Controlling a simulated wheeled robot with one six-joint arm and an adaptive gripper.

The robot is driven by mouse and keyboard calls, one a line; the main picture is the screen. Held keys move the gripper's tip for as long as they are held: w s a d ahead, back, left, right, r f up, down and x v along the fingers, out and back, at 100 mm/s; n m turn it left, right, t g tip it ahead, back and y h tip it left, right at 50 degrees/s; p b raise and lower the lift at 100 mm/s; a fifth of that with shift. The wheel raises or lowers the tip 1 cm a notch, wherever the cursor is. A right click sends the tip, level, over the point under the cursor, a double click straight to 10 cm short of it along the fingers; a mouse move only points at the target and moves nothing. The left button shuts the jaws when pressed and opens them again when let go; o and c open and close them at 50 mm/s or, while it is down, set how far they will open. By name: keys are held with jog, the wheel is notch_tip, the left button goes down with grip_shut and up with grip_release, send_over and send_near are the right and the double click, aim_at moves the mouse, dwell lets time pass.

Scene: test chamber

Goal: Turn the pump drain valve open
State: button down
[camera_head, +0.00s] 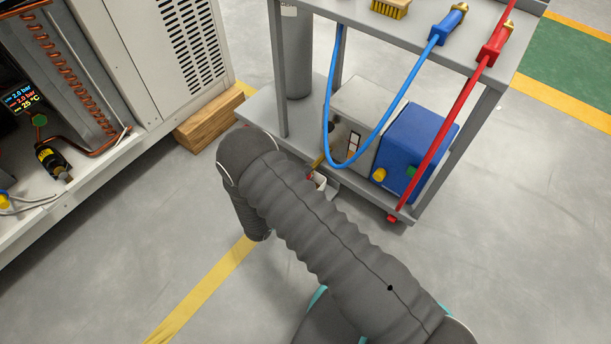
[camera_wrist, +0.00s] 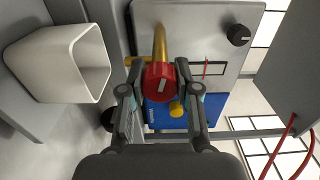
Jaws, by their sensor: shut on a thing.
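The drain valve shows in the wrist view as a round red knob (camera_wrist: 157,75) with a white mark, at the end of a bent brass pipe (camera_wrist: 160,42). My gripper (camera_wrist: 160,93) has one finger on each side of the knob and is shut on it. The pipe comes from a grey pump unit (camera_wrist: 205,35), which also stands on the cart's lower shelf in the head view (camera_head: 362,105). In the head view my arm hides the gripper and most of the valve.
A white square-mouthed container (camera_wrist: 62,65) is left of the valve in the wrist view. A blue box (camera_head: 415,148) stands beside the pump unit. A blue hose (camera_head: 376,145) and a red hose (camera_head: 447,125) hang from the cart. A wooden block (camera_head: 208,118) lies left of the cart.

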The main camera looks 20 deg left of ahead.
jog(key=shift+a+n, duration=0.1)
jog(key=shift+n, duration=1.2)
jog(key=c, duration=0.8)
grip_release()
jog(key=shift+s+n, duration=0.1)
jog(key=shift+n, duration=0.2)
jog(key=v, duration=1.1)
jog(key=shift+s+a, duration=0.1)
jog(key=shift+s, duration=0.3)
